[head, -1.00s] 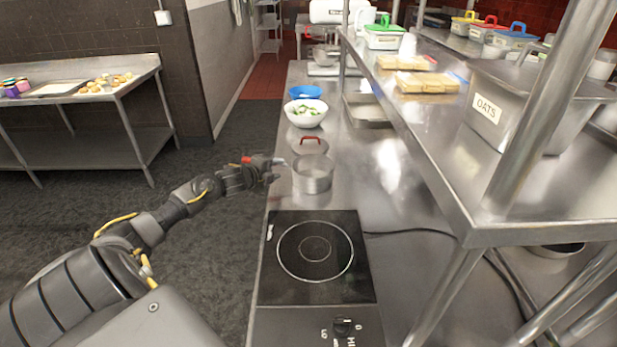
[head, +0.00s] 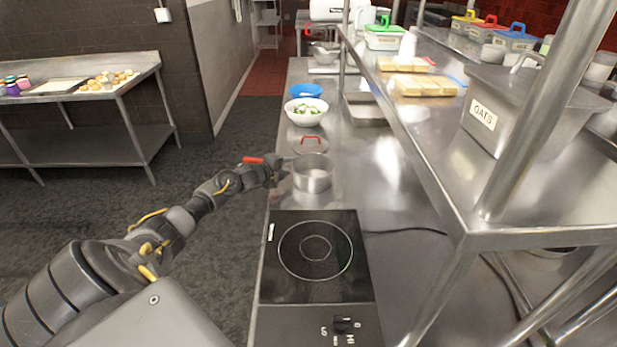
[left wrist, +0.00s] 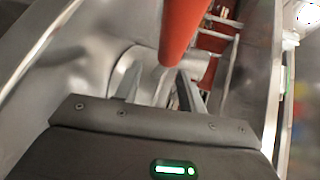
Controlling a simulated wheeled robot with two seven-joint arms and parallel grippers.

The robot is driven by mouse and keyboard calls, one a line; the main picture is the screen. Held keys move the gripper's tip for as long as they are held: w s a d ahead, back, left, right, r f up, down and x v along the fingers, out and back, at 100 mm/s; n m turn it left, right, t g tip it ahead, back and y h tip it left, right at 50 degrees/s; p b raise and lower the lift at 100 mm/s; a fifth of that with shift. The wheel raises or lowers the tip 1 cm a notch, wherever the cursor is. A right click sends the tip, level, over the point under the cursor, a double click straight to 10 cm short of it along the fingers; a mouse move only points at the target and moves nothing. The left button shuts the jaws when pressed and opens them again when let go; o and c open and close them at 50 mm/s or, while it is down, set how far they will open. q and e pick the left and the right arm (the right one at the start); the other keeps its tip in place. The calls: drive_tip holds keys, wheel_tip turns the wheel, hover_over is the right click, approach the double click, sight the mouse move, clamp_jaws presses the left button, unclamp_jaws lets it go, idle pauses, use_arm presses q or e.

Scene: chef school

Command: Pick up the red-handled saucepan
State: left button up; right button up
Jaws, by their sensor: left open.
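The saucepan (head: 313,180) is a silver pot standing on the steel counter just beyond the black hob. Its red handle (head: 254,160) points left past the counter edge and shows just above my left wrist. My left gripper (head: 279,172) is open, close beside the pot's left side at the handle. In the left wrist view the red handle (left wrist: 182,30) is large and close, reaching down toward the open fingers (left wrist: 157,92). I cannot tell whether the fingers touch it. My right gripper is not in view.
The hob (head: 315,285) lies in front of the pot. Behind it are a lid with a red grip (head: 311,139), a white bowl (head: 306,113) with green pieces and a blue bowl (head: 305,91). A steel shelf (head: 425,150) overhangs the counter on the right.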

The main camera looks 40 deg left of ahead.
use_arm(q)
clamp_jaws()
drive_tip(key=shift+r, duration=0.2)
idle(0.3)
